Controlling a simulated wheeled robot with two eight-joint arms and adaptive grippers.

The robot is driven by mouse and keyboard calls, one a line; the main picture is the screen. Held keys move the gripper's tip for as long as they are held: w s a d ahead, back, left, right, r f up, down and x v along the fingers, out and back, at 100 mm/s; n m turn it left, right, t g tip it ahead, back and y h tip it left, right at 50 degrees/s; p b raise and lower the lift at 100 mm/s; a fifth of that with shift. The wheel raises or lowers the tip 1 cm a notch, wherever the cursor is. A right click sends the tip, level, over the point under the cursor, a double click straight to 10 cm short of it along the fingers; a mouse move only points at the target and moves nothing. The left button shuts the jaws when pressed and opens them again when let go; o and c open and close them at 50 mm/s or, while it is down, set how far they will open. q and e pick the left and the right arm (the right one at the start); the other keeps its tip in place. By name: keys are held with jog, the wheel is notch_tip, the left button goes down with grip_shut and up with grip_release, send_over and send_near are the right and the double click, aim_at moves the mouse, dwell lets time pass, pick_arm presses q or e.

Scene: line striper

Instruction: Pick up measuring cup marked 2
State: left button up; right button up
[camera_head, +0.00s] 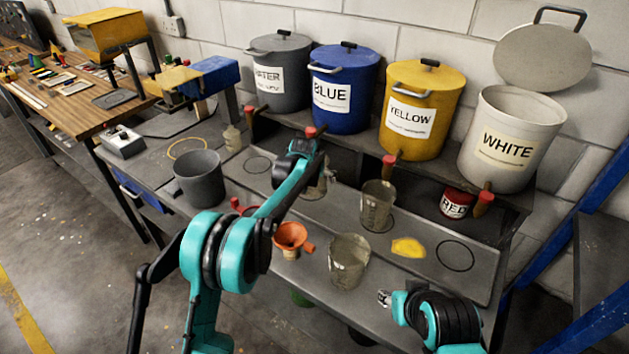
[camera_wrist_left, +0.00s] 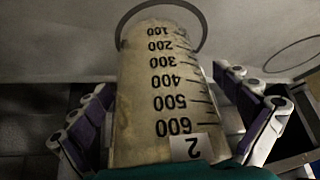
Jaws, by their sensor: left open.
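The measuring cup with the "2" label (camera_wrist_left: 165,95) fills the middle of the left wrist view, its scale upside down. My left gripper (camera_wrist_left: 170,118) is open, one finger on each side of the cup. I cannot tell whether the fingers touch it.
Grey, blue (camera_head: 345,88), yellow (camera_head: 424,108) and white (camera_head: 510,138) paint buckets line the back.

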pick_arm(q)
jog(key=shift+w+f, duration=0.2)
jog(key=shift+f, duration=0.1)
jog(key=shift+r, duration=0.1)
jog(key=c, duration=1.2)
jog(key=shift+s+r, duration=0.1)
jog(key=shift+s, duration=0.05)
